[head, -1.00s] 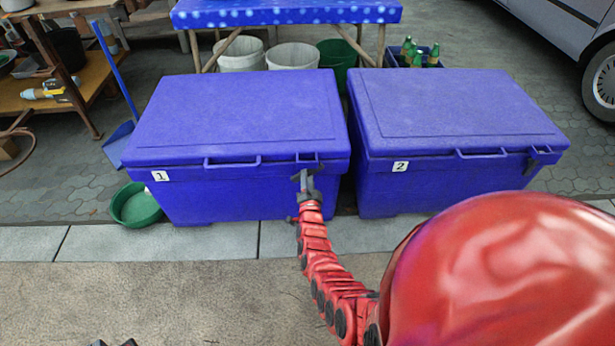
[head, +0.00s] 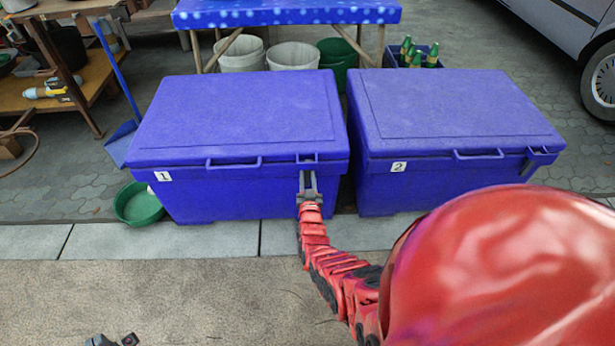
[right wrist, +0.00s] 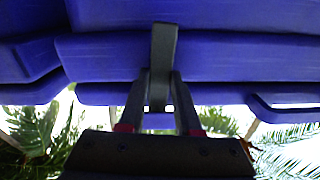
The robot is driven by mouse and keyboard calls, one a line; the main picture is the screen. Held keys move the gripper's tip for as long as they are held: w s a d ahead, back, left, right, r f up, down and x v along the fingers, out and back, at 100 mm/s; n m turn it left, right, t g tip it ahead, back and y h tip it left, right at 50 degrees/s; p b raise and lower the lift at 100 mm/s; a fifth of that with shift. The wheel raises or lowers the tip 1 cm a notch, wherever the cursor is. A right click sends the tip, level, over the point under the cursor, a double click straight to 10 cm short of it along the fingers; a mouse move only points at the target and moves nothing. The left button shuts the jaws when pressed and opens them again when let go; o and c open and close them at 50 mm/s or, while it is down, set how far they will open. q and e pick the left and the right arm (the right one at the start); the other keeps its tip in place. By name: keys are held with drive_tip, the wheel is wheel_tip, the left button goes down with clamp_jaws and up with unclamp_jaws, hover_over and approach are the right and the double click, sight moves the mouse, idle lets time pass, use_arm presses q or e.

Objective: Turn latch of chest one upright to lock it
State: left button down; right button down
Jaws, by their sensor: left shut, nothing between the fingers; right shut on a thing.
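Chest one (head: 240,115) is a closed blue chest with a "1" label (head: 162,176) at its front left. Its dark grey latch (right wrist: 163,55) is at the right of its front edge and stands straight up and down in the right wrist view. My right gripper (head: 309,185) is shut on this latch, with its fingers (right wrist: 160,105) on both sides of it in the wrist view. In the head view the gripper hides part of the latch. My left gripper (head: 115,340) is shut and empty at the bottom left edge, far from the chest and mostly out of frame.
Closed blue chest two (head: 455,110) stands close on the right, with its own latch (head: 535,160). A green basin (head: 138,205) sits at chest one's left front. A blue-topped table (head: 285,12) stands behind. The paving in front is clear.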

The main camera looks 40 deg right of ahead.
drive_tip(key=shift+n, duration=0.5)
drive_tip(key=c, duration=0.6)
unclamp_jaws()
